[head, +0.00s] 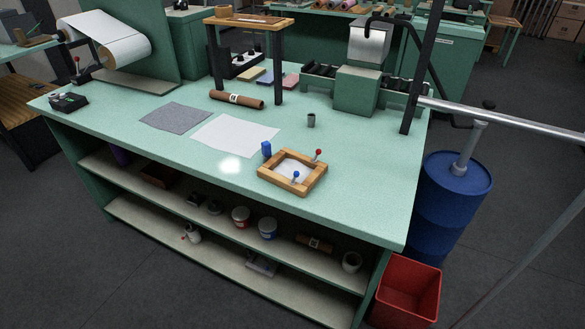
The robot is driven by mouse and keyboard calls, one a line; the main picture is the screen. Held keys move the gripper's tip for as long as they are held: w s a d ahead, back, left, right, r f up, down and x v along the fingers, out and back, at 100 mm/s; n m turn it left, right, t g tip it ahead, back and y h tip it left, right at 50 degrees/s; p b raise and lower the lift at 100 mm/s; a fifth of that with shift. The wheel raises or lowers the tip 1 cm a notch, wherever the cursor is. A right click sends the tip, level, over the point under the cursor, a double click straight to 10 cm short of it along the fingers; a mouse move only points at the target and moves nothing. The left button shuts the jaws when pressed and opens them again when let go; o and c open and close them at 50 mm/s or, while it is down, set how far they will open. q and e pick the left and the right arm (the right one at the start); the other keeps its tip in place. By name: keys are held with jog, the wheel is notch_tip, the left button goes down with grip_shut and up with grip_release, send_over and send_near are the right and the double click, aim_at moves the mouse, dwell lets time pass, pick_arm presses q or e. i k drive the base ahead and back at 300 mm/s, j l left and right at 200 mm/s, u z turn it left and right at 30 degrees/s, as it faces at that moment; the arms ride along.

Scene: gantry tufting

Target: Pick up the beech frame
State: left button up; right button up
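The beech frame (265,177) is a light brown wooden rectangle lying flat on the green workbench (210,167), near its front edge and right of the middle. Pale material shows inside its opening. A red-knobbed pin (318,153) stands at its back right corner and a blue-knobbed pin (295,175) at its front side. A small blue block (266,149) stands at its back left corner; I cannot tell whether it touches the frame. Neither of my grippers is in the head view.
A white sheet (235,136) and a grey sheet (175,117) lie left of the frame. A brown roll (237,99) and a small grey cup (311,120) sit behind. A metal rail (505,122) crosses at right, above a blue drum (450,205). A red bin (408,288) stands below.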

aim_at(278, 169)
jog(key=i+j+z, duration=0.4)
jog(key=j, duration=0.25)
jog(key=j+z, duration=0.15)
jog(key=j, duration=0.2)
jog(key=i+j+z, duration=0.2)
jog(key=j, duration=0.15)
jog(key=k+z, duration=0.1)
jog(key=z, duration=0.5)
jog(key=k+j+z, duration=0.1)
jog(key=j+z, duration=0.25)
jog(key=k+j+z, duration=0.1)
jog(key=z, duration=0.25)
jog(key=k+j+z, duration=0.15)
jog(key=z, duration=0.2)
jog(key=k+j, duration=0.2)
jog(key=i, duration=0.3)
